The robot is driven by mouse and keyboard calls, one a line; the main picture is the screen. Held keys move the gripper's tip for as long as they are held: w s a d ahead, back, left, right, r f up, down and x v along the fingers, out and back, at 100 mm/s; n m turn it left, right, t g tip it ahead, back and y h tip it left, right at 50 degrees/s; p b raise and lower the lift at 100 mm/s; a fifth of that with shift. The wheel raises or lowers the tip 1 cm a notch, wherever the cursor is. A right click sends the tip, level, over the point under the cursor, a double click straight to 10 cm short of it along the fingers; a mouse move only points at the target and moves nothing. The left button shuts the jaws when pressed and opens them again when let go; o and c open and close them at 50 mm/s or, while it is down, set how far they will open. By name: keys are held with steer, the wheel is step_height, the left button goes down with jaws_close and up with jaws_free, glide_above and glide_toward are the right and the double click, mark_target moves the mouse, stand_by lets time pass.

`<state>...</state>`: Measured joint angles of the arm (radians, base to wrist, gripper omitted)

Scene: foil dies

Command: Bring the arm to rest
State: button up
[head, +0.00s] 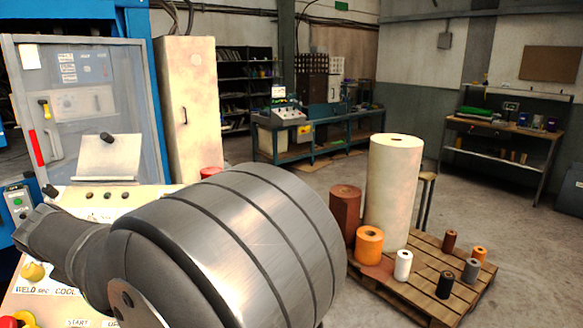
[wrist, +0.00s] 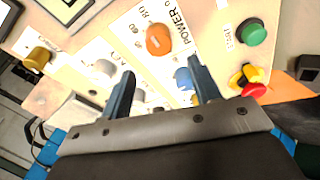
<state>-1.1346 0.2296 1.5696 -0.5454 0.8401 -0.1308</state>
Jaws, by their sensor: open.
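My gripper (wrist: 160,65) shows in the wrist view with its two dark fingers apart and nothing between them. Its fingers point at a cream control panel (wrist: 75,85). An orange knob (wrist: 159,40) marked POWER lies beyond and between the fingertips. A blue knob (wrist: 183,77) shows just beside the right finger; I cannot tell whether they touch. My arm (head: 230,245) fills the lower middle of the head view and covers part of the panel (head: 62,292). I cannot make out the gripper in the head view.
The panel also carries a green button (wrist: 250,32), a red button (wrist: 253,90) and a yellow knob (wrist: 38,58). A wooden pallet (head: 400,300) with several rolls stands right of my arm. A tall cabinet (head: 188,100) stands behind. Open floor lies further right.

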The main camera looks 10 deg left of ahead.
steer(key=x, duration=0.8)
steer(key=shift+w+f, duration=0.2)
steer(key=shift+f, duration=0.15)
steer(key=shift+a, duration=0.15)
steer(key=shift+r+n, duration=0.15)
steer(key=shift+n, duration=0.35)
steer(key=n, duration=0.3)
steer(key=shift+g, duration=0.4)
steer(key=n, duration=0.4)
steer(key=shift+s+g+h, duration=0.1)
steer(key=shift+g+h, duration=0.2)
steer(key=n, duration=0.3)
steer(key=shift+g+h, duration=0.3)
steer(key=n, duration=0.4)
steer(key=shift+s+d+h, duration=0.1)
steer(key=shift+d+h, duration=0.1)
steer(key=shift+h, duration=0.2)
steer(key=shift+o, duration=0.2)
